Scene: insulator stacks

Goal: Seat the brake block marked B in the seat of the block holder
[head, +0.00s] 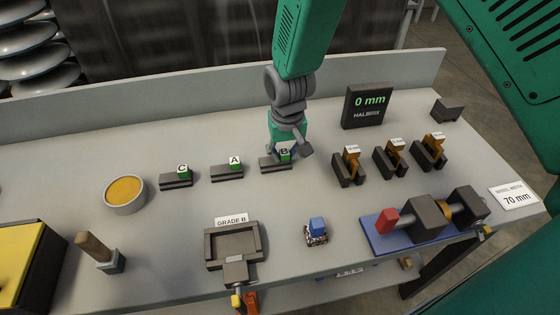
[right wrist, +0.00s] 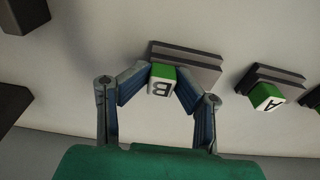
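The brake block marked B (head: 268,164) is a dark slab with a green lettered cube, in the row on the bench. It also shows in the right wrist view (right wrist: 187,62). My right gripper (head: 287,150) is down at it. In the right wrist view its fingertips (right wrist: 164,78) meet both sides of the green cube, with no gap visible. The slab appears to rest on the bench. The block holder (head: 208,250) is a dark, open-topped seat at the front, with a "GRADE B" label (head: 231,222) behind it. Its seat looks empty. My left gripper is not in view.
Brake blocks A (head: 227,173) and C (head: 176,181) stand left of B. Dark holders with orange parts (head: 349,168) stand to its right, near the "0 mm" display (head: 368,106). A round bowl (head: 125,195), a blue-topped item (head: 317,230) and a blue fixture (head: 385,247) flank the holder.

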